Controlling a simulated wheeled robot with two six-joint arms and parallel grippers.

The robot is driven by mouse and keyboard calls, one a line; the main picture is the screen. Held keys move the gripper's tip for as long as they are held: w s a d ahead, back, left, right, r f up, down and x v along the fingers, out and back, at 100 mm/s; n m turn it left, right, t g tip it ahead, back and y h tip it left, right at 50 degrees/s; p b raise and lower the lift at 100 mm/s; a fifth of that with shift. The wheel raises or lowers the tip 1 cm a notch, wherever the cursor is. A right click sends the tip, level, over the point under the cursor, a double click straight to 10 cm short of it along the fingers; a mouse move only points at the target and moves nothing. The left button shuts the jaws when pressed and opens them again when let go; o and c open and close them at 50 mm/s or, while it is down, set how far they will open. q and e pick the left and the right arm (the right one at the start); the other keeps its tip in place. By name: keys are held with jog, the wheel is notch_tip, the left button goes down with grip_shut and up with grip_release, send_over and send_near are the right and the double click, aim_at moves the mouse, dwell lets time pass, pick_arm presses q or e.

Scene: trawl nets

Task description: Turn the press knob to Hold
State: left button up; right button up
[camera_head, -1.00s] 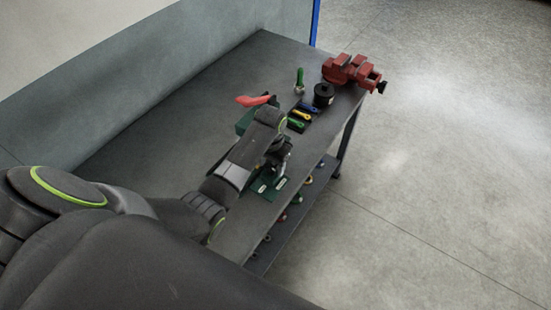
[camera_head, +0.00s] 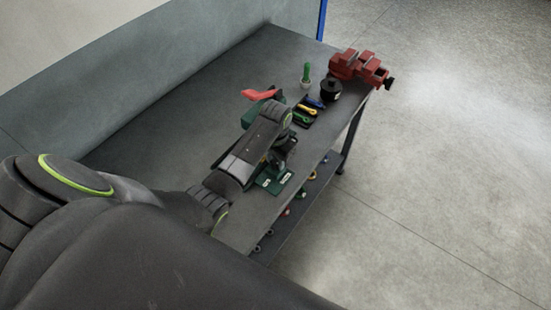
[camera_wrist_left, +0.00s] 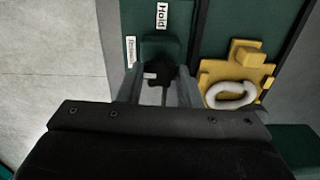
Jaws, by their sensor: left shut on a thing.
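The press is green with a red handle (camera_head: 258,94) and stands on the bench. Its green panel (camera_head: 270,182) lies near the bench's front edge, under my left gripper (camera_head: 282,160). In the left wrist view the panel bears a white Hold label (camera_wrist_left: 161,15) at the top and a second, smaller label (camera_wrist_left: 131,52) to its left that is hard to read. The dark knob (camera_wrist_left: 160,77) sits between the two fingers of my left gripper (camera_wrist_left: 161,92), which is shut on it. A small white mark shows on the knob's left side. My right gripper is out of view.
A yellow block with a white ring (camera_wrist_left: 232,94) lies right beside the panel in the wrist view. Farther along the bench (camera_head: 180,120) are coloured tools (camera_head: 304,112), a black cylinder (camera_head: 331,90), a green-handled tool (camera_head: 306,74) and a red vise (camera_head: 360,68).

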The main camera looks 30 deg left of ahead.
pick_arm(q)
jog(key=m, duration=1.3)
jog(key=shift+m, duration=2.2)
jog(key=o, duration=1)
jog(key=shift+d, duration=0.1)
jog(key=shift+c, duration=0.2)
jog(key=shift+w, duration=0.1)
